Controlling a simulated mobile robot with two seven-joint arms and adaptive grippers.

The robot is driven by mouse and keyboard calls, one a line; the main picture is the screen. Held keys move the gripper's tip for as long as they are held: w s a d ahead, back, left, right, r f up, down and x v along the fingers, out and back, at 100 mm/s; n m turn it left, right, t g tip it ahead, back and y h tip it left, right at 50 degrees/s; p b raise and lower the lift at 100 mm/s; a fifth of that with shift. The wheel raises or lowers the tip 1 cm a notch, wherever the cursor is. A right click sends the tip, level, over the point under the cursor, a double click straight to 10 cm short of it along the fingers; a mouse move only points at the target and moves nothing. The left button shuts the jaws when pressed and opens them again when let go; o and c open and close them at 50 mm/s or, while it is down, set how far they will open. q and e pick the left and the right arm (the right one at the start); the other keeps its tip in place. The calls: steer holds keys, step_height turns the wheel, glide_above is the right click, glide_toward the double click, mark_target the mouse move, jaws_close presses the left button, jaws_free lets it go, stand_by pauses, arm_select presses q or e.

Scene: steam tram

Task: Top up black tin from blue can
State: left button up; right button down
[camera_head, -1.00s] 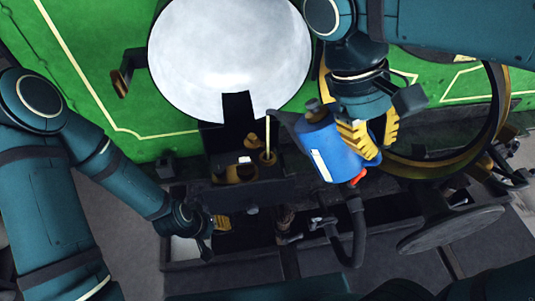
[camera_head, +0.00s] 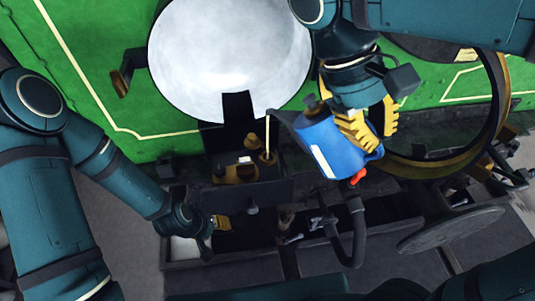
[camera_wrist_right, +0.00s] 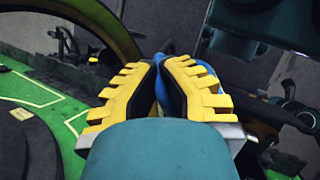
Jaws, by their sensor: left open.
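The blue can (camera_head: 335,145) is tilted, with its dark spout pointing left. A thin pale yellow line runs straight down from the spout tip to a brass ring on a black box (camera_head: 270,190), which appears to be the black tin. Whether the line is liquid or a rod is unclear. The level inside cannot be seen. My left gripper (camera_head: 214,232) is open and empty, low at the left of the box.
A large pale round disc (camera_head: 230,55) stands behind the box, before a green panel (camera_head: 150,120) with cream lines. A brass-rimmed ring (camera_head: 505,100) is right of the can. A dark curved pipe (camera_head: 357,235) and a grey round plate (camera_head: 450,230) lie below.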

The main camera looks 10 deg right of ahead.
stand_by(0.3)
steer(key=shift+s+d+f+b, duration=0.1)
steer(key=shift+s+f+b, duration=0.05)
steer(key=shift+f+b, duration=0.3)
steer(key=shift+y, duration=0.3)
steer(key=shift+r, duration=0.15)
stand_by(0.3)
steer(key=shift+w+a+r+h+p, duration=0.15)
steer(key=shift+r+h+p, duration=0.1)
steer(key=shift+r, duration=0.15)
steer(key=shift+w+a+r+h+p, duration=0.1)
steer(key=shift+r+h+p, duration=0.15)
steer(key=shift+r, duration=0.1)
steer(key=shift+s+f, duration=0.1)
steer(key=shift+f, duration=0.05)
stand_by(0.4)
steer(key=shift+s+d+f+b, duration=0.1)
steer(key=shift+f+b, duration=0.25)
steer(key=shift+b, duration=0.15)
